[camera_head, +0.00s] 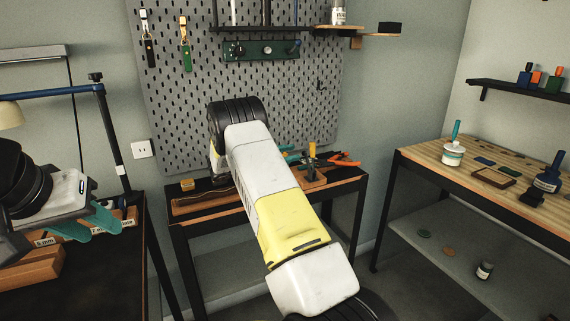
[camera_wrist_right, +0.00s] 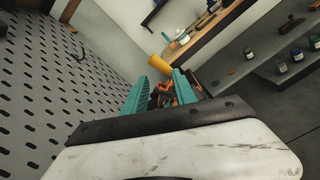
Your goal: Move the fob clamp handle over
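A yellow upright handle (camera_head: 311,150) stands on a small wooden base on the middle bench; I take it for the clamp handle. In the right wrist view a yellow cylinder (camera_wrist_right: 158,62), likely the same handle, shows just beyond the fingertips. My right gripper (camera_wrist_right: 160,80) has its teal fingers apart, with dark and orange parts visible between or beyond them. In the head view my right arm hides most of this gripper; only teal bits (camera_head: 292,155) show beside the handle. My left gripper (camera_head: 100,228) is at the left, its teal fingers apart and empty, over the left bench.
Orange-handled tools (camera_head: 343,160) lie right of the handle on the middle bench (camera_head: 350,181). A pegboard (camera_head: 180,100) rises behind it. The left bench holds wooden blocks (camera_head: 30,267) and a lamp (camera_head: 50,94). The right bench (camera_head: 420,155) holds bottles and a tray.

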